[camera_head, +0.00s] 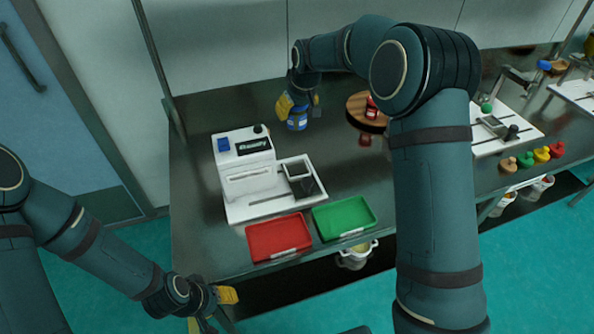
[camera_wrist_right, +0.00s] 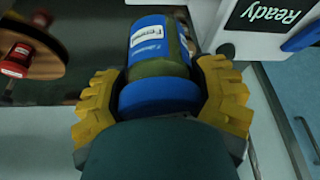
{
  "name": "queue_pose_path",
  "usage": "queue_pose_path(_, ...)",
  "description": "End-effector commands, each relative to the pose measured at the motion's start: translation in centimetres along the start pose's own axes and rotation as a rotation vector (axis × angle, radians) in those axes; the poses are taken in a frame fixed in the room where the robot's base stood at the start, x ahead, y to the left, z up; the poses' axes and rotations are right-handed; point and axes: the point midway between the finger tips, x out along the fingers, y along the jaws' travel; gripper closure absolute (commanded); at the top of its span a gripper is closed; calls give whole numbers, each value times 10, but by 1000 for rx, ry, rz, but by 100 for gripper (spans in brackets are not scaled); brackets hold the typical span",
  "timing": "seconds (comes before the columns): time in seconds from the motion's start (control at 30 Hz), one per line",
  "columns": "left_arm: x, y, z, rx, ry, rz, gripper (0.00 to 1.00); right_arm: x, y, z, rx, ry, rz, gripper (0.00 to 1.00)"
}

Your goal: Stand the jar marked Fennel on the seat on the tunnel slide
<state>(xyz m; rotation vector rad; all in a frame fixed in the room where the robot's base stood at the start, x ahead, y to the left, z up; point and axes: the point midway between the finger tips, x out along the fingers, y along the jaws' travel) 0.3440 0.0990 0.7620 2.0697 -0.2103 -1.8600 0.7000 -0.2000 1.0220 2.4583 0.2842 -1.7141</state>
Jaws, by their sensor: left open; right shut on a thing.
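My right gripper (camera_head: 299,101) is shut on a jar with a blue lid and blue body (camera_head: 297,120), held near the back of the table. My left gripper (camera_head: 212,305) is open and empty, low at the front.
A red tray (camera_head: 279,254) and a green tray (camera_head: 345,235) lie at the table's front edge. A round wooden stand (camera_head: 357,104) holds a red jar (camera_head: 371,108). Several coloured knobbed items (camera_head: 541,154) and another white device (camera_head: 500,135) are at the right.

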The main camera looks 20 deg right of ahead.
Motion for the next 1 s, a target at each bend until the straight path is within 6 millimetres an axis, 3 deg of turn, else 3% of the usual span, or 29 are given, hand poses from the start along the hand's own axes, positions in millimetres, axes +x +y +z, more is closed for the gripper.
queue_pose_path(0.13,4,-2,1,1,-1,0,53,18,2,6,-1,-4,-1,75)
queue_pose_path(0.53,19,-7,0,2,5,0,53,106,2,38,0,-3,-1,75)
queue_pose_path(1.0,26,-10,-2,2,9,0,53,148,1,54,0,-1,-1,75)
